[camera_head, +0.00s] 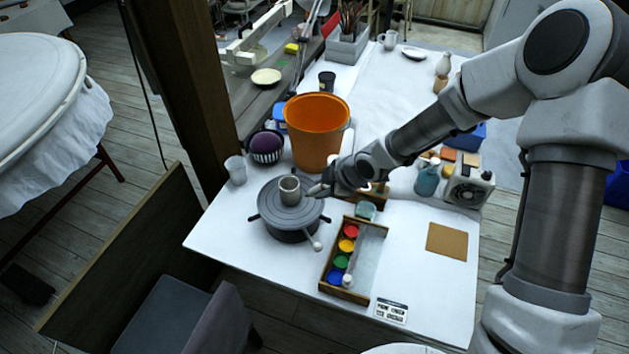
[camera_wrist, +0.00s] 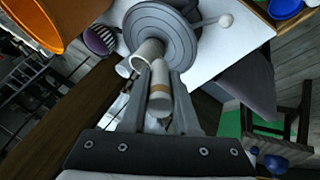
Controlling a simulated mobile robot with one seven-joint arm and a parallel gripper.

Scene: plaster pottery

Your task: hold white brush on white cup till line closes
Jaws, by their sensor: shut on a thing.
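The white cup (camera_head: 289,191) stands upright on the round grey turntable (camera_head: 270,212), which has a ball-ended handle toward the front. My gripper (camera_head: 322,189) is just right of the cup in the head view. In the wrist view my gripper (camera_wrist: 160,98) is shut on the white brush (camera_wrist: 160,76), a pale cylinder with a tan band. The brush's far end overlaps the side of the cup (camera_wrist: 148,49); I cannot tell whether they touch. No painted line on the cup can be made out.
A wooden paint tray (camera_head: 376,283) with several coloured pots lies right of the turntable. An orange bucket (camera_head: 316,140) and a striped bowl with a purple ball (camera_head: 266,147) stand behind. A clear tumbler (camera_head: 236,170) is at left. The white table is bare at front left.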

